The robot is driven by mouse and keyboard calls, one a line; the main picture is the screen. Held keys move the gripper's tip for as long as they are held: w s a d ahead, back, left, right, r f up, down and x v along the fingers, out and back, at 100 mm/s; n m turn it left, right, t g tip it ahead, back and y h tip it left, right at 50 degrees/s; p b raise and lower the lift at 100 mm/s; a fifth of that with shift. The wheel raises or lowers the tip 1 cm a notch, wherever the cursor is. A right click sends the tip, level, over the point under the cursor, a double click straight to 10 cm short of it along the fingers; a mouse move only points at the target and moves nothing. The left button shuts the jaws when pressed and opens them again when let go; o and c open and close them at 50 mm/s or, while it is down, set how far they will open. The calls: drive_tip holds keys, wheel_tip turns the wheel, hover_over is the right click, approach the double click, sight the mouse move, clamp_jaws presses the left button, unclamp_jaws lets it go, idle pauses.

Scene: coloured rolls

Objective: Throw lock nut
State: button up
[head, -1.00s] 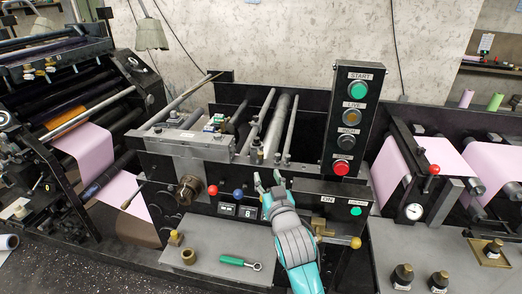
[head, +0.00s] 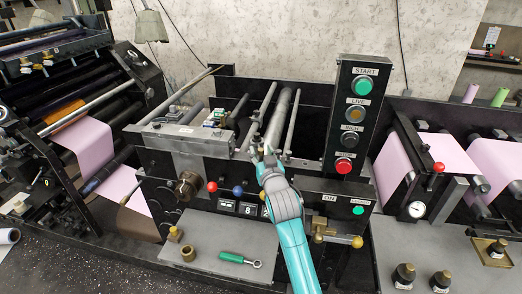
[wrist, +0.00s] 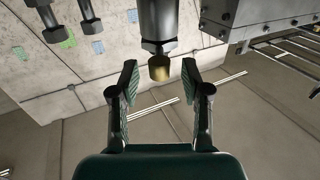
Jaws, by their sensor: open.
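My gripper (wrist: 160,75) is open, with one finger on each side of the nut and a visible gap on both sides. In the head view my gripper (head: 262,155) is over the middle of the machine, near the front end of the grey rollers (head: 277,122). The nut cannot be made out there. I cannot tell for certain that this brass nut is the lock nut.
A control box (head: 355,120) with buttons stands right of my gripper. A brass-and-yellow handle (head: 335,236) is low beside my arm. The front tray (head: 215,234) holds a green-handled wrench (head: 240,259) and a brass ring (head: 188,254). Pink web (head: 85,150) runs at left.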

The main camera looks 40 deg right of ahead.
drive_tip(key=shift+x, duration=0.8)
clamp_jaws()
drive_tip(key=shift+a, duration=0.1)
drive_tip(key=shift+w+a+m+g+h, duration=0.25)
drive_tip(key=shift+a+m+g+h, duration=0.1)
drive_tip(key=shift+m+g+h, duration=0.45)
drive_tip(key=shift+w+a+m+g+h, duration=0.35)
drive_tip(key=shift+m+h, duration=0.25)
drive_tip(key=shift+h, duration=0.4)
drive_tip(key=m+g+h, duration=0.1)
drive_tip(key=g+h, duration=0.1)
drive_tip(key=m+g, duration=0.1)
drive_tip(key=shift+w+a+m+h, duration=0.3)
drive_tip(key=shift+w+a+h, duration=0.1)
drive_tip(key=m+g+h, duration=0.1)
drive_tip(key=g, duration=0.1)
drive_tip(key=w+m+g+h, duration=0.1)
drive_tip(key=g, duration=0.1)
drive_tip(key=shift+w+a+r+m, duration=0.1)
drive_tip(key=shift+w+a+m, duration=0.05)
drive_tip(key=shift+a+m, duration=0.25)
drive_tip(key=shift+w+m+g+h, duration=0.25)
drive_tip(key=shift+m+g, duration=0.2)
drive_tip(key=shift+g, duration=0.25)
drive_tip(key=shift+w+m+g+h, duration=0.15)
drive_tip(key=shift+m+g+h, duration=0.1)
drive_tip(key=shift+m+g, duration=0.3)
